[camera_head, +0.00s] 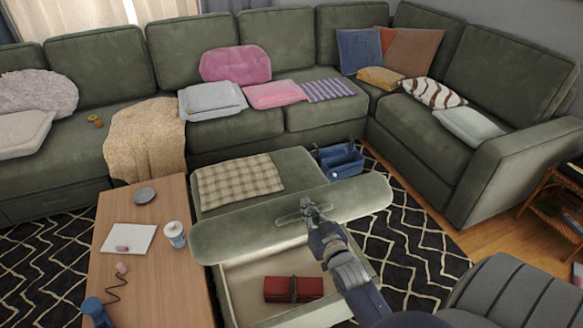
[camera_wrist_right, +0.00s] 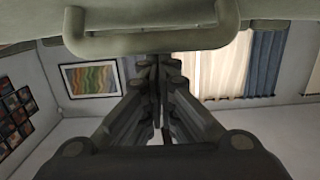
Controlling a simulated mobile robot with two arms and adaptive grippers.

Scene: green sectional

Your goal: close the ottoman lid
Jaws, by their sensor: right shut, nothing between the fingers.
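The green ottoman lid (camera_head: 235,232) stands raised over the open storage compartment (camera_head: 235,276); its handle (camera_head: 290,217) faces me. In the right wrist view the handle (camera_wrist_right: 150,42) is a thick pale green bar across the top. My right gripper (camera_head: 309,207) is at the handle in the head view, its fingers shut with nothing between them. In the wrist view the closed fingertips (camera_wrist_right: 158,62) lie close to the bar; I cannot tell whether they touch it. A red folded item (camera_head: 293,289) with a dark strap lies in the compartment.
A plaid cloth (camera_head: 240,180) lies on the ottoman's fixed far part, with a blue caddy (camera_head: 338,160) beside it. A wooden table (camera_head: 150,270) holding a cup (camera_head: 175,236) stands close on the left. Patterned rug (camera_head: 420,240) is bare on the right. A grey striped seat (camera_head: 515,295) is at lower right.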

